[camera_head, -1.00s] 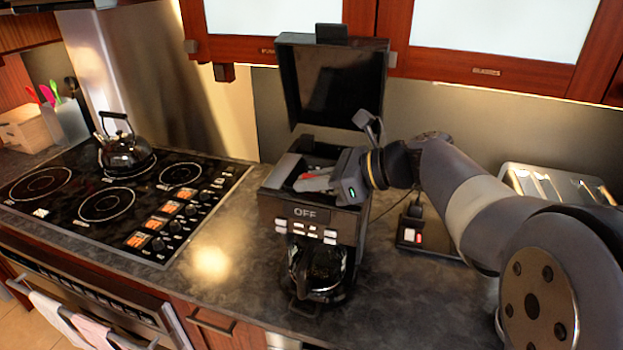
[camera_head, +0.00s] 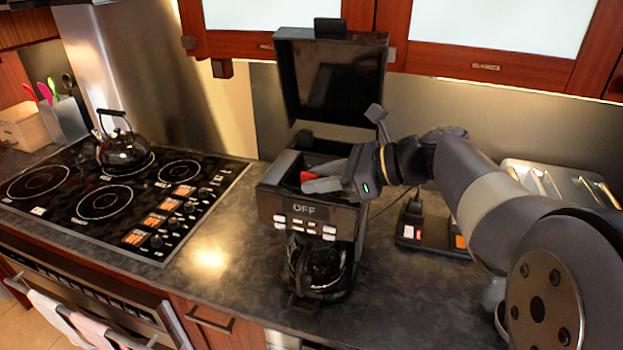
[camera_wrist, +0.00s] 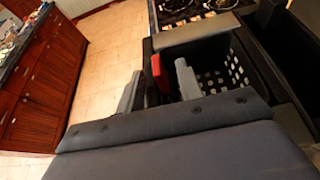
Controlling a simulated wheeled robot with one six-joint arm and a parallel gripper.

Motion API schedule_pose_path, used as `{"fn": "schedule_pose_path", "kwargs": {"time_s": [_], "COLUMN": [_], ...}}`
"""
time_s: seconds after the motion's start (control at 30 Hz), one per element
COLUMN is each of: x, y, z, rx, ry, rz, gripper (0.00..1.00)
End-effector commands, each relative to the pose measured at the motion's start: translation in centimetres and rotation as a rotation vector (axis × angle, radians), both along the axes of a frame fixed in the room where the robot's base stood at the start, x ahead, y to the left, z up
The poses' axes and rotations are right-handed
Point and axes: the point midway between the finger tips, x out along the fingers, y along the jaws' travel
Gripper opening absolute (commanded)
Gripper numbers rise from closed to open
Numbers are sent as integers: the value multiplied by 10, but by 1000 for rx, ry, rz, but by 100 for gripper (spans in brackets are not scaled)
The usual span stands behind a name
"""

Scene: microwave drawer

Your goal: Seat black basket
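The black basket (camera_wrist: 228,66) has a wall with a grid of holes and a red handle (camera_wrist: 160,75). It sits inside the open top of the black coffee maker (camera_head: 312,222); whether it is fully down I cannot tell. The red handle also shows in the head view (camera_head: 308,176). My gripper (camera_wrist: 158,88) is at the coffee maker's top, reaching in from the right. Its two grey fingers are apart, one on each side of the red handle, with gaps visible. The basket's lower part is hidden.
The coffee maker's lid (camera_head: 332,82) stands raised behind the opening, below the cabinets. A glass carafe (camera_head: 320,265) sits underneath. The counter on the left is clear up to the stove (camera_head: 115,200).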

Motion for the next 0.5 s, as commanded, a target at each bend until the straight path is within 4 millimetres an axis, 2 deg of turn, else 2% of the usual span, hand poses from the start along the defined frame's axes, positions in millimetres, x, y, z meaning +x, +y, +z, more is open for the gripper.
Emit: {"fn": "schedule_pose_path", "kwargs": {"time_s": [0.2,0.5], "x": [-11,-23], "y": [-39,-70], "z": [17,33], "rx": [1,2], "ry": [-5,-5], "rz": [-8,-5], "gripper": [34,34]}}
